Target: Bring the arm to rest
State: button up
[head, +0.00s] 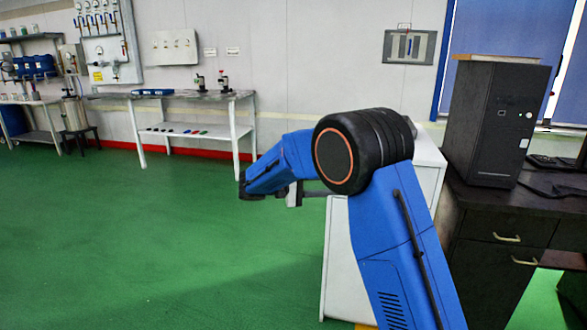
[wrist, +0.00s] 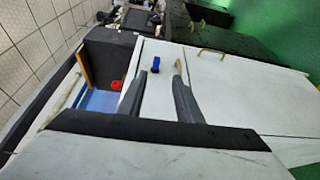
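My blue arm reaches up from the bottom of the head view and bends left at a black joint. Its far end hangs over the green floor, left of the white cabinet (head: 345,260). My gripper (wrist: 161,72) shows in the wrist view as two dark fingers spread apart, with nothing between them. Beyond the fingertips, a small blue object (wrist: 156,65) lies on a white surface (wrist: 225,90). I cannot make out the fingers clearly in the head view.
A dark desk (head: 500,235) with a black computer tower (head: 497,122) stands at the right. A white workbench (head: 190,97) stands by the back wall. The green floor (head: 130,240) at left is clear. A red object (wrist: 116,86) lies by a blue surface (wrist: 101,101) in the wrist view.

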jog(key=s+d+g+y, duration=0.1)
jog(key=s+d+y, duration=0.3)
jog(key=s+d, duration=0.5)
jog(key=s+d+y, duration=0.4)
jog(key=s+d, duration=0.1)
jog(key=s, duration=0.7)
jog(key=s+a+f+t+y, duration=0.2)
jog(key=s+f+y, duration=0.1)
jog(key=s, duration=0.8)
jog(key=s+a+f+t+y, duration=0.3)
jog(key=s+y, duration=0.3)
jog(key=s, duration=0.5)
jog(key=shift+s+a+f+m, duration=0.2)
jog(key=shift+s+m, duration=0.1)
jog(key=shift+s, duration=0.1)
